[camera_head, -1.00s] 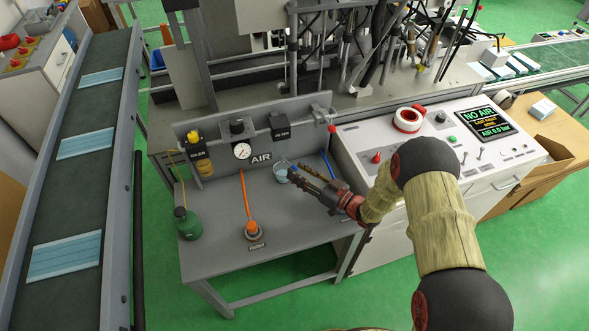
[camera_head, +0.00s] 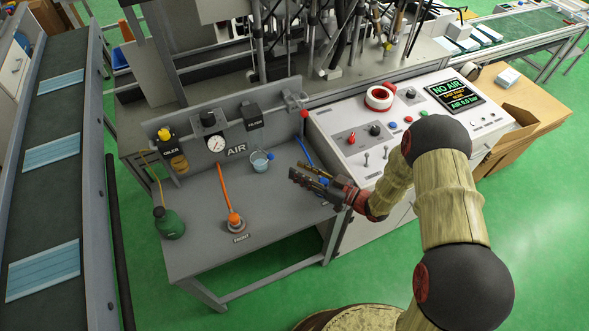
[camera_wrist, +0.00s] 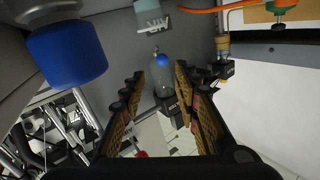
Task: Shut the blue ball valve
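The blue ball valve stands at the right end of the grey bench. Its blue lever (camera_head: 304,151) shows behind my gripper in the head view, slanting toward the back. My gripper hides part of its lower end. My gripper (camera_head: 298,176) is in front of the lever and above the bench. In the wrist view my gripper (camera_wrist: 163,100) has its two fingers well apart with nothing held between them. A large blue cylinder (camera_wrist: 68,52) fills the upper left there, close to the camera and outside the fingers; it looks like part of the blue valve.
An orange-levered valve (camera_head: 227,195) labelled FRONT stands left on the bench. Behind it are a gauge (camera_head: 215,144) and a clear bowl with a blue knob (camera_head: 270,156). A green oil can (camera_head: 168,223) stands far left. The control panel (camera_head: 345,120) borders the right; its screen reads NO AIR.

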